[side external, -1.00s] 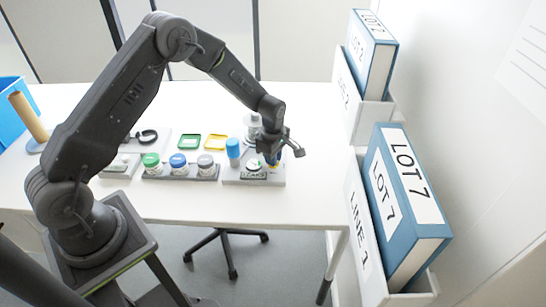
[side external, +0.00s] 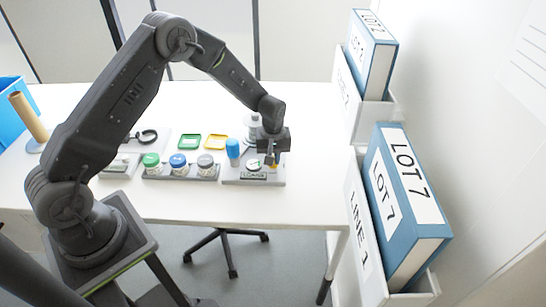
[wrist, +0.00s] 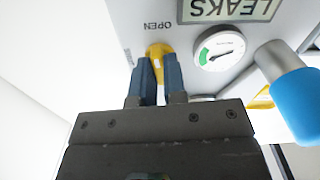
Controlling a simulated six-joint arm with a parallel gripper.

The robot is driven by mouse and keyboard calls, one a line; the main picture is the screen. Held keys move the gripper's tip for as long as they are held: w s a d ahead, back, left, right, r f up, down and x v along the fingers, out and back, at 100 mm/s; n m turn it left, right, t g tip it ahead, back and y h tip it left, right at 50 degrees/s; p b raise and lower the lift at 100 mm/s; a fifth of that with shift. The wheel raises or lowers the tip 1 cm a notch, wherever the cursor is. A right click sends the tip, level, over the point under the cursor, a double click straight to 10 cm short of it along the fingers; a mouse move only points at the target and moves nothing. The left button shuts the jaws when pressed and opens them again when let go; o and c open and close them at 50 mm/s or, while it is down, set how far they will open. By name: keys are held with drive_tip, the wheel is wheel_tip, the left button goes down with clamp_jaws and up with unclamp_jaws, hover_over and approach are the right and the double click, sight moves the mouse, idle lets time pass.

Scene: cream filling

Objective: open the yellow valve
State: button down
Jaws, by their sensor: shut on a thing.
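My gripper (wrist: 158,68) is shut on the valve, one finger on each side. Part of the handle is hidden between the fingers. In the side view my gripper (side external: 271,159) points down at the right end of the grey station (side external: 232,180), and the valve there is mostly hidden by it.
A round gauge (wrist: 220,48) and a LEAKS display (wrist: 230,9) sit right of the valve. A blue-topped cylinder (wrist: 298,104) stands close by. Several lidded jars in a rack (side external: 180,173) stand left of the station. The table right of the station is clear.

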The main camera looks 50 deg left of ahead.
drive_tip(key=shift+m, duration=0.6)
drive_tip(key=c, duration=1.2)
unclamp_jaws()
drive_tip(key=shift+r, duration=6.9)
